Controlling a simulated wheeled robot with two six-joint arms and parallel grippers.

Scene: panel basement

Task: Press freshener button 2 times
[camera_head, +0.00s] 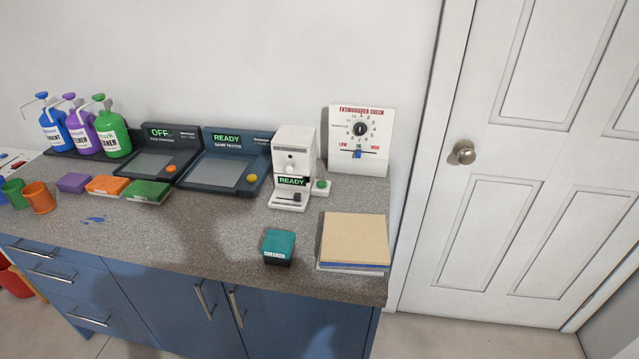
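A white upright dispenser-like unit (293,150) stands at the back of the counter, right of centre. It has a green READY display (292,181) and a dark slider-like part on its foot. A green button (321,184) on a small white base sits against its right side. No label naming a freshener is legible, but this unit looks the likeliest. Neither of my grippers shows in the head view.
The counter (190,240) has clear room in front. A teal block (279,244) and stacked boards (354,240) lie front right. Two dark testers (225,173), marked OFF and READY, stand left of the unit. An extinguisher-check panel (359,120) stands right. Bottles (112,135) stand far left.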

